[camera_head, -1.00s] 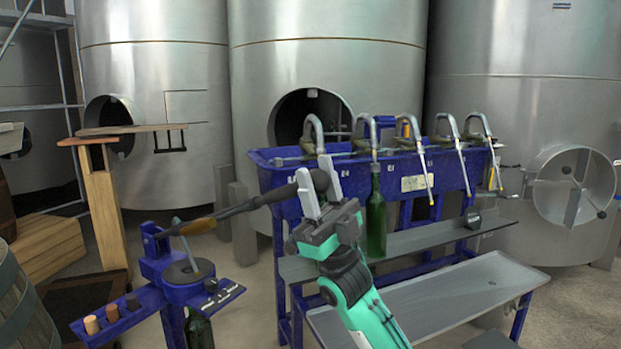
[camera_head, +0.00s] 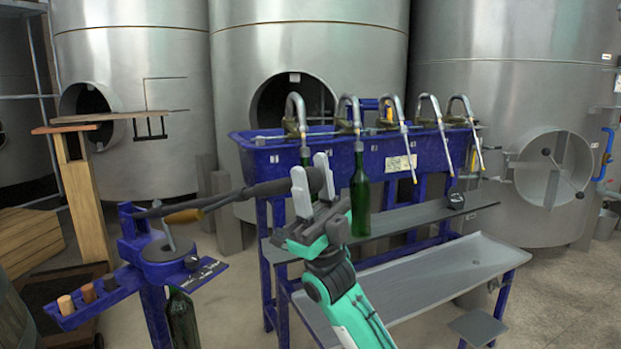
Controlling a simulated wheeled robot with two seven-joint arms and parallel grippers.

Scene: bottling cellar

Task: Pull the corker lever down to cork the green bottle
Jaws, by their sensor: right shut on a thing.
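The blue corker stand (camera_head: 155,262) is at the lower left. Its long dark lever (camera_head: 255,192) runs right from the corker head and tilts slightly upward. My right gripper (camera_head: 312,185), with white fingers and a teal body, is shut on the thick dark outer end of the lever. The green bottle (camera_head: 181,318) stands upright under the corker head. Its top is hidden by the head and its base is cut off by the frame. My left gripper is not in view.
A blue filler trough (camera_head: 345,155) with several spouts stands behind my right arm. Another green bottle (camera_head: 360,200) hangs at it, close behind my gripper. A grey tray shelf (camera_head: 440,270) is below. Corks (camera_head: 88,292) sit on the corker's side rack. Steel tanks fill the back.

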